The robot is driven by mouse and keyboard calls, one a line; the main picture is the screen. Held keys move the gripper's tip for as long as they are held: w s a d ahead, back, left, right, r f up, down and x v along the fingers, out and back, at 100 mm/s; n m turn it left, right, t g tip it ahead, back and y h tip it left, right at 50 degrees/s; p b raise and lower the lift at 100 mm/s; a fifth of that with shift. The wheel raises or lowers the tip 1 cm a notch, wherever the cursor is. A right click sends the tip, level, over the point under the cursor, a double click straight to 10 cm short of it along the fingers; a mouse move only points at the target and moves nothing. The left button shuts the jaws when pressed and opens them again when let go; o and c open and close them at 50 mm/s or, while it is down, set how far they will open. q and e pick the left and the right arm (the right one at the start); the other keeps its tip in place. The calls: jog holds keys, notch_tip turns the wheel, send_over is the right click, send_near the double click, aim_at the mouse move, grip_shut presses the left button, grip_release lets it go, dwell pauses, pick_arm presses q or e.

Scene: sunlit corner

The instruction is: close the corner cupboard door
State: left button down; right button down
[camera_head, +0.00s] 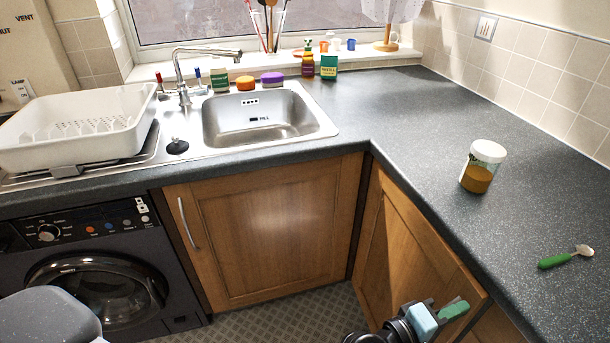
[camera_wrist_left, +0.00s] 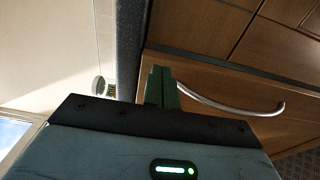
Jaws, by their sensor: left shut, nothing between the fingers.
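The corner cupboard door (camera_head: 410,245) is wooden and stands ajar below the right-hand worktop. Its free edge is at the lower right, out from the cupboard front. My left gripper (camera_head: 454,309) is at the bottom of the head view, close to the lower part of that free edge. Its green fingers are shut and empty. In the left wrist view the shut fingers (camera_wrist_left: 161,88) are beside a curved metal handle (camera_wrist_left: 240,109) on a wooden front (camera_wrist_left: 215,82). I cannot tell whether they touch the door. My right gripper is not in view.
The sink cupboard door (camera_head: 270,235) is shut, with a washing machine (camera_head: 95,270) to its left. A jar (camera_head: 482,166) and a green-handled utensil (camera_head: 566,257) are on the worktop (camera_head: 410,110). Patterned floor (camera_head: 300,308) shows clear before the sink cupboard.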

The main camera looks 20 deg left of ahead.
pick_arm(q)
jog(key=shift+w+d, duration=0.35)
jog(key=shift+d, duration=0.2)
jog(key=shift+s+a, duration=0.4)
jog(key=shift+a, duration=0.05)
jog(key=v, duration=0.6)
jog(key=shift+s+a, duration=0.2)
jog(key=shift+s, duration=0.05)
